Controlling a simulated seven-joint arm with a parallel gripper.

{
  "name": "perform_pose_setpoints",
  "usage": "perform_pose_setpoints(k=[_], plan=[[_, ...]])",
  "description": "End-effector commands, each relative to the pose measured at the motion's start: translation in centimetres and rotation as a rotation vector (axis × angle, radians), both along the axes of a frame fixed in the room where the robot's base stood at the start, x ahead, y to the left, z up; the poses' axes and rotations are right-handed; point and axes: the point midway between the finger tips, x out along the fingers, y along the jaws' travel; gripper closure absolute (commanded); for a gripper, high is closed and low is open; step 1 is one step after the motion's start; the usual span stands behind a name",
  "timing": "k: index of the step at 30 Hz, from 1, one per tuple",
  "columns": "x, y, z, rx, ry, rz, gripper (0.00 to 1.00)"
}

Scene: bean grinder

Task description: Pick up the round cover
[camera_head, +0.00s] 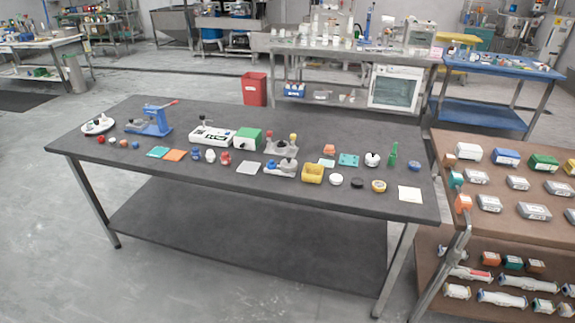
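My gripper is not in view. Several small round pieces lie on the right part of the dark table (200,172), and I cannot tell for sure which is the round cover. A flat white disc (336,180) lies near the front edge. A dark disc (357,183) lies to its right, and a yellow round piece with a pale centre (379,186) lies to the right of that. Behind them sits a white round piece with a dark knob-like top (372,159). Nothing is seen touching these pieces. No bean grinder can be clearly made out.
A yellow block (312,174) stands left of the white disc. A pale square (410,194) lies at the right end. A green upright piece (393,154) stands behind. A blue device (150,121) is far left. A brown table (505,176) with several items stands close on the right.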

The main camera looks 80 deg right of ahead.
Motion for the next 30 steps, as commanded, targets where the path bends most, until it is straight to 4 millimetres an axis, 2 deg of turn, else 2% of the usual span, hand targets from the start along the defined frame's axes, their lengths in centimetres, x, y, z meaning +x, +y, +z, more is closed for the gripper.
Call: perform_pose_setpoints(k=[11, 25, 30], plan=[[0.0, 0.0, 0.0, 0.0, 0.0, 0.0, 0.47], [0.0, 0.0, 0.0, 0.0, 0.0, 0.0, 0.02], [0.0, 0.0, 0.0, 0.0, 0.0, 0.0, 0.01]])
